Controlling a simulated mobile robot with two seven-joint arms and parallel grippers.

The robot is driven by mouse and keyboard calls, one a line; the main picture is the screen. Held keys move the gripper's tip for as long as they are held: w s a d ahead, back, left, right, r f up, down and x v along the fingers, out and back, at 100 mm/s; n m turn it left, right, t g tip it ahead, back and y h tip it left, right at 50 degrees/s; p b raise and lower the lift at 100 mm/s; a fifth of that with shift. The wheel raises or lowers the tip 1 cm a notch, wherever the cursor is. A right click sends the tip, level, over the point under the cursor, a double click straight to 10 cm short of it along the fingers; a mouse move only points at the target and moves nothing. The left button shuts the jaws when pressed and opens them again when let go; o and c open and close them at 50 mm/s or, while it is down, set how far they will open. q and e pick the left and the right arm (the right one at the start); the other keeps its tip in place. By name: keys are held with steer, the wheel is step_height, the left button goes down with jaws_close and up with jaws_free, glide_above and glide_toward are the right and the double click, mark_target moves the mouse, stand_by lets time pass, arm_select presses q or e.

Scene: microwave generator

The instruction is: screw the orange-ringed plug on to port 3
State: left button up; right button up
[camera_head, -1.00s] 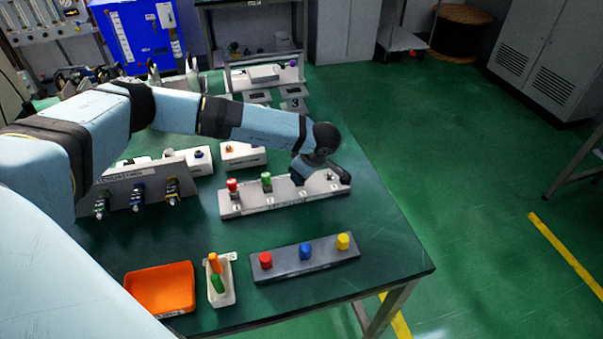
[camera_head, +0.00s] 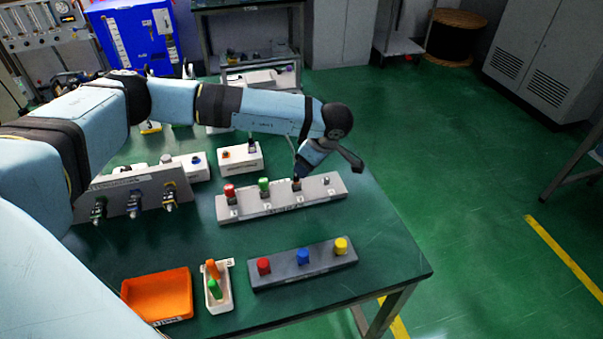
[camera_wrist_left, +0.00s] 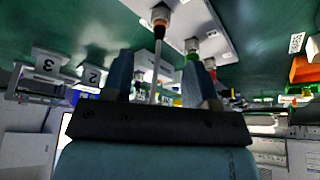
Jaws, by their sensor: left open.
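The port block (camera_head: 252,207) is a long pale bar on the table with numbered ports. A red plug and a green plug stand on its two left ports. A dark plug with an orange ring (camera_head: 297,185) stands upright at the third port. The rightmost port shows a bare small pin. My left gripper (camera_head: 299,172) points down just above the orange-ringed plug; the arm partly hides its fingers. In the left wrist view its blue fingers (camera_wrist_left: 157,85) are apart, and the orange-ringed plug (camera_wrist_left: 160,15) lies beyond their tips. My right gripper is out of view.
A dark block (camera_head: 280,271) with red, blue and yellow caps stands in front. Beside it are a white tray (camera_head: 218,302) with orange and green pieces and an orange bin (camera_head: 158,294). A grey panel (camera_head: 118,199) with hanging connectors stands at left. The table's right side is clear.

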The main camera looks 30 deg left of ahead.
arm_select(q)
steer(key=v, duration=0.5)
steer(key=shift+d+r, duration=0.1)
steer(key=shift+r, duration=0.25)
